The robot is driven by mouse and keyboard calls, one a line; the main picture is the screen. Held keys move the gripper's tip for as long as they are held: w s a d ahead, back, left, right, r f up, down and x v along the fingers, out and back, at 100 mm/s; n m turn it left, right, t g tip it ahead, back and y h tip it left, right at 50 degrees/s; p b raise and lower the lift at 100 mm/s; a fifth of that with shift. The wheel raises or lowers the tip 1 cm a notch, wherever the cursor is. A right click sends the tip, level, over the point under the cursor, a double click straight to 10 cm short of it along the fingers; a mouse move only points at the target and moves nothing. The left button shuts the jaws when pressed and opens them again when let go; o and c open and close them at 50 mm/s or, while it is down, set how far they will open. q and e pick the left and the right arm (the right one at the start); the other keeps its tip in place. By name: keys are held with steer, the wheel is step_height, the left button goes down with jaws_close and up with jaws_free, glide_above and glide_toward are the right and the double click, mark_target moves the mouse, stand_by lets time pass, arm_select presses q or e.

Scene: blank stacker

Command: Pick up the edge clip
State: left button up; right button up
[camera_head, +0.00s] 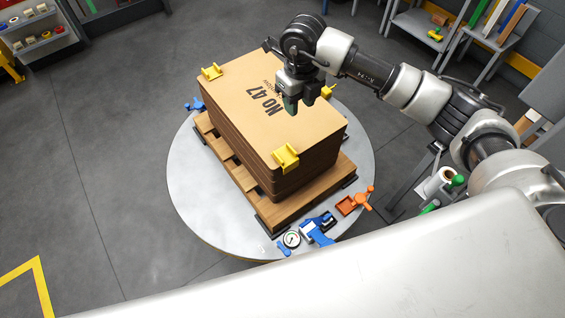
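A stack of brown cardboard blanks (245,98), marked "No 47", sits on a wooden pallet on a round grey turntable. Yellow edge clips sit at its corners: one at the near corner (286,157), one at the far left (211,72), and one at the right (327,91), partly hidden by my gripper. My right gripper (300,101) is over the stack's far right part, beside the right clip. Its two fingers point down and look apart, with nothing visible between them. Whether it touches the stack or clip I cannot tell. My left gripper is not in view.
The turntable (190,190) holds a blue tool (317,230), a round gauge (291,239), and an orange clamp (360,200) near its front edge. A blue clamp (195,104) is at the left. Shelves stand at the back.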

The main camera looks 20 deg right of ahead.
step_height(320, 180, down, 8)
steer(key=b, duration=0.6)
steer(key=p, duration=0.1)
glide_above(293, 149)
steer(key=f, duration=0.5)
steer(key=shift+d+f, duration=0.2)
steer(key=f, duration=0.3)
steer(key=f+p, duration=0.1)
steer(key=f, duration=0.1)
steer(key=shift+a, duration=0.25)
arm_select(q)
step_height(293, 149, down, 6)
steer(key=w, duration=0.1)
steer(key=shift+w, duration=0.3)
arm_select(e)
steer(key=shift+c, duration=0.2)
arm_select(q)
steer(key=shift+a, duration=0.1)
arm_select(e)
jaws_close()
